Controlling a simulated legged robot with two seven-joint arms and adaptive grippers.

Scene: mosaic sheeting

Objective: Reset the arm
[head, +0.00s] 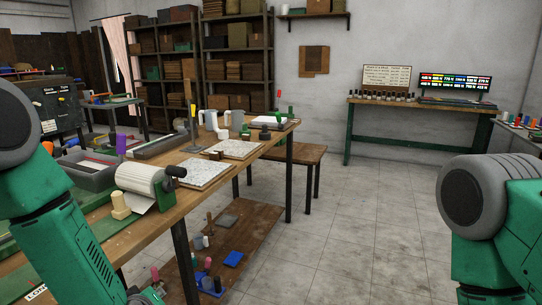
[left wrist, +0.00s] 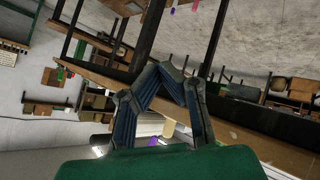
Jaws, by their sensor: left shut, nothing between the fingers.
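My left arm comes in from the left in the head view, beside the workbench (head: 260,149). Its gripper is mostly out of that view at the bottom edge. In the left wrist view my left gripper (left wrist: 161,75) is shut, its blue-grey fingers meeting at the tips with nothing held. The wrist view is strongly tilted. My right arm shows at the right edge of the head view; its gripper is out of view.
A lower shelf (head: 256,237) holds small tools. A wooden stool (head: 297,154) stands behind. The tiled floor (head: 365,235) is clear at centre right.

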